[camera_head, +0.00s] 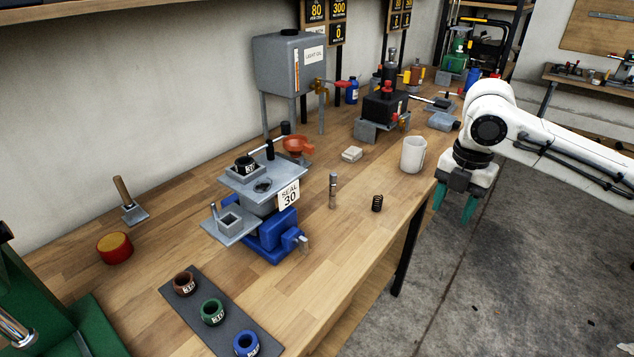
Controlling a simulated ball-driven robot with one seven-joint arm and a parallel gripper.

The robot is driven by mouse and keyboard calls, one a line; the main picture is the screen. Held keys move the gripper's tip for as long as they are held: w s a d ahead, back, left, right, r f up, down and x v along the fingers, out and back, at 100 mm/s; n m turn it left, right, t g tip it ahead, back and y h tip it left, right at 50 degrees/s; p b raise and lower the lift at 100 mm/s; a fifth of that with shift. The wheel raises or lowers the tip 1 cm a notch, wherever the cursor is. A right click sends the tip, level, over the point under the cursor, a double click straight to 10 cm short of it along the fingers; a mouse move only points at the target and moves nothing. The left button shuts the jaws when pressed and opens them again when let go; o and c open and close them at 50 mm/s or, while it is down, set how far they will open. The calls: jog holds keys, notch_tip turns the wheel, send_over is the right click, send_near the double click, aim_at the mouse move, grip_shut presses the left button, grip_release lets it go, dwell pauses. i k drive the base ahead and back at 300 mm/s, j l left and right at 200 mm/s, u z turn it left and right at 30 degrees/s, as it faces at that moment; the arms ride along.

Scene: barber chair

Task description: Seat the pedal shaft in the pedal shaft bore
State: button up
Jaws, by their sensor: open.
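A slim metal rod (333,191), which looks like the pedal shaft, stands upright on the bench to the right of the blue-based fixture. The fixture's upper grey plate (285,178) has a round dark opening (262,186). Its lower plate (217,233) carries a square socket (230,221) and a small upright pin. I cannot tell which of these is the pedal shaft bore. My gripper (456,205) points down with its teal fingers apart and empty. It is beyond the bench's right edge, well right of the rod.
A dark spring (377,203) and a white mug (413,155) stand right of the rod. A grey oil tank (288,65) on legs stands behind. A dark mat (200,328) with coloured rings lies in front. Bare bench surrounds the rod.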

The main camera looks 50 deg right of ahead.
aim_at(273, 176)
jog(key=i, duration=1)
